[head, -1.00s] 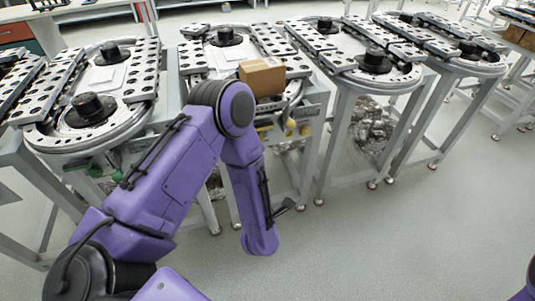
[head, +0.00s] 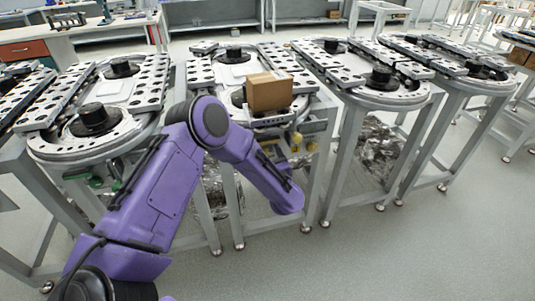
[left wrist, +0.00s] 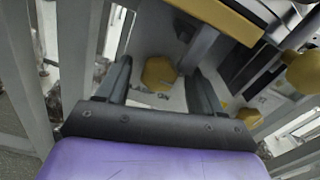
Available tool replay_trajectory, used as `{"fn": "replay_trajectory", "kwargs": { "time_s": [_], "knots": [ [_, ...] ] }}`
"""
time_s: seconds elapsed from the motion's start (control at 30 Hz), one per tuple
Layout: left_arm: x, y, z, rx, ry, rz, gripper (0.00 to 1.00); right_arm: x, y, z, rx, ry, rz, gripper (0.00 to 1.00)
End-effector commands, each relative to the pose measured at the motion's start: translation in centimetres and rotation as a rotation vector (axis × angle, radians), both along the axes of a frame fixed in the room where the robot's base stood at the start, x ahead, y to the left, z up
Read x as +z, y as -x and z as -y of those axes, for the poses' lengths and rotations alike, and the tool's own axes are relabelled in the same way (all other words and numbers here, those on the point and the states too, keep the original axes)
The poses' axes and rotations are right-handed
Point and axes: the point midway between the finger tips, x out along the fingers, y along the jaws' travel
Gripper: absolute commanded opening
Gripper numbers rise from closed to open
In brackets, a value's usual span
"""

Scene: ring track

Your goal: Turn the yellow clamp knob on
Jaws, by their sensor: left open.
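Several yellow knobs sit under the front edge of the middle ring-track station; one yellow knob (head: 297,140) shows in the head view. In the left wrist view, a faceted yellow knob (left wrist: 158,72) appears between the fingers of my left gripper (left wrist: 159,70), beyond a clear gap. The left gripper is open and holds nothing. In the head view my purple left arm reaches to just in front of this station, and its fingers are hard to make out. My right gripper is not in view.
A cardboard box (head: 269,92) sits on the station top above the knobs. In the left wrist view, another yellow knob (left wrist: 303,72) is at the right, and grey frame legs stand close at the left. Similar stations flank this one. The floor in front is clear.

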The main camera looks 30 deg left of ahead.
Motion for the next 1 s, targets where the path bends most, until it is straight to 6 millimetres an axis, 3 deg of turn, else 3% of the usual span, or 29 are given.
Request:
{"fn": "replay_trajectory", "kwargs": {
  "time_s": [0.23,0.4,0.77,1.0],
  "knots": [
    [-0.07,-0.08,-0.1,-0.001,-0.001,-0.002,0.67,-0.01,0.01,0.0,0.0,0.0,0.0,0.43],
    [-0.07,-0.07,-0.09,-0.001,-0.001,-0.002,0.12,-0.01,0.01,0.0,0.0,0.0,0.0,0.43],
    [-0.14,-0.07,-0.05,-0.001,-0.027,-0.032,0.11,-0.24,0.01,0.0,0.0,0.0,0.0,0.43],
    [-0.24,-0.1,0.0,-0.001,-0.119,-0.141,0.11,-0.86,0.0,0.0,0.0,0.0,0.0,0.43]
  ]
}}
